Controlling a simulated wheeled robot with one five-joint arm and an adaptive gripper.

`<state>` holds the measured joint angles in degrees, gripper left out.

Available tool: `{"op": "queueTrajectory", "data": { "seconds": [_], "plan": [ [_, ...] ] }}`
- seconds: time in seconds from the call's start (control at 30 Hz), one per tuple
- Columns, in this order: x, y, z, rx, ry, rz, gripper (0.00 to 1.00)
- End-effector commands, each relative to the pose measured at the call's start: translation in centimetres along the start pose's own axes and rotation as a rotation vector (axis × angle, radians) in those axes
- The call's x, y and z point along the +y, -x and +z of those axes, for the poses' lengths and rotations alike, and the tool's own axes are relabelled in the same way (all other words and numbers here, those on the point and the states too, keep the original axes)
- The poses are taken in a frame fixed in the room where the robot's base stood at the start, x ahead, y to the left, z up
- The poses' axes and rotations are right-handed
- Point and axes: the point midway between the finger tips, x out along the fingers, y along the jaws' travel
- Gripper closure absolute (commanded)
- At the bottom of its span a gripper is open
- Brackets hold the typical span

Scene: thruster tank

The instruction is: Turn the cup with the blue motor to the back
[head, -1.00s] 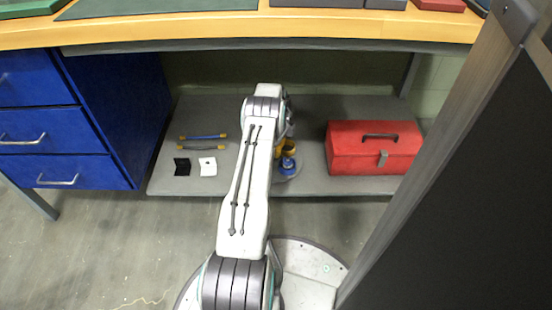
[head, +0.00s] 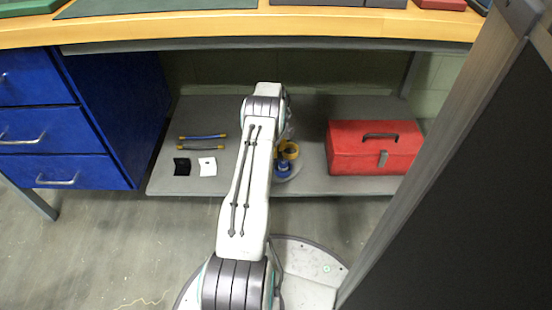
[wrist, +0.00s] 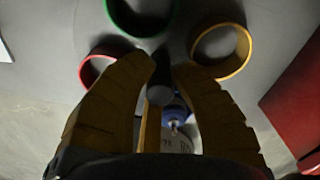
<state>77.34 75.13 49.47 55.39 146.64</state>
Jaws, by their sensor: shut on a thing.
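In the wrist view, the two brown-yellow fingers of my gripper (wrist: 162,68) are shut on a dark central post (wrist: 160,75). Ring-like cups stand around the post: green (wrist: 140,22) at the back, yellow (wrist: 240,60) at the right, red (wrist: 86,75) at the left. The blue motor (wrist: 176,113) sits at the front, partly hidden between and below the fingers, by a pale surface with unclear markings. In the head view, the blue motor (head: 283,170) is at the front, with the yellow cup (head: 291,149) behind it. My arm hides the gripper and post there.
The grey low shelf (head: 325,186) holds a red toolbox (head: 372,155) to the right. Blue and grey bars with yellow ends, a black piece (head: 182,167) and a white piece (head: 208,167) lie left. The bench top (head: 300,27) overhangs; blue drawers (head: 90,172) stand left.

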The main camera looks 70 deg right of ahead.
Motion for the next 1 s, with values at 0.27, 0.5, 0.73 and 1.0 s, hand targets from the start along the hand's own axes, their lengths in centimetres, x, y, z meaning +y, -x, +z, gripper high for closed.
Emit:
{"op": "queueTrajectory", "data": {
  "seconds": [0.27, 0.5, 0.73, 1.0],
  "plan": [
    [0.03, -0.14, 0.00, 0.000, -0.069, 0.000, 1.00],
    [0.03, -0.14, -0.01, 0.000, -0.257, 0.000, 1.00],
    [0.03, -0.14, -0.03, 0.001, -0.301, 0.001, 1.00],
    [0.03, -0.11, -0.04, 0.001, -0.298, 0.001, 0.64]
  ]
}}
